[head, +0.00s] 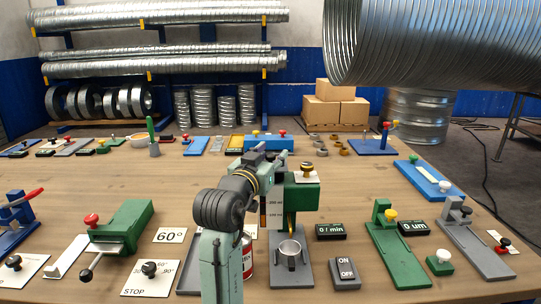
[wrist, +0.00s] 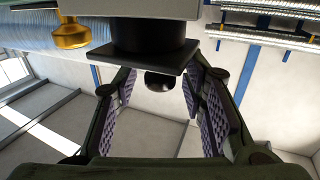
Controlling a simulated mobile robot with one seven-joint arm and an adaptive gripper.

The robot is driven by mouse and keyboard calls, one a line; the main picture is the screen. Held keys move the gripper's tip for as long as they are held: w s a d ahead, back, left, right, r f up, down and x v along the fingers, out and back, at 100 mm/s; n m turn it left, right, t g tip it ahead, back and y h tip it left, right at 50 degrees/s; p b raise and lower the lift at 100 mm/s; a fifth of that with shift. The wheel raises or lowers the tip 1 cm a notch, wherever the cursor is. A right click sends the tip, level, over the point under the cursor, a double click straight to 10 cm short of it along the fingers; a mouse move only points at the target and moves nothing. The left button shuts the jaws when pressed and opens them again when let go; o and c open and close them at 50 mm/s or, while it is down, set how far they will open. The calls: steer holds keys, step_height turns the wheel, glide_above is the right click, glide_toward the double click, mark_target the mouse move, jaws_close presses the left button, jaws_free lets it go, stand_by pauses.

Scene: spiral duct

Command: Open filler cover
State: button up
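The filler is a green machine (head: 301,200) in the middle of the table, with a level scale (head: 272,209) on its left side. My gripper (head: 262,156) is above its upper left part and hides the cover in the head view. In the wrist view, which looks upside down, a dark square cover plate (wrist: 146,57) carries a small black knob (wrist: 158,82). My gripper (wrist: 160,105) is open, its two padded fingers on either side of the knob, with gaps on both sides. Whether the fingertips reach the plate I cannot tell.
A gold-and-black knob (head: 307,167) on the filler sits just right of my gripper; a gold knob (wrist: 71,34) also shows in the wrist view. A metal cup (head: 290,250) stands below. A red can (head: 247,258) is partly behind my arm. Other fixtures surround the filler.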

jaws_close()
stand_by(0.6)
steer(key=shift+a, duration=0.1)
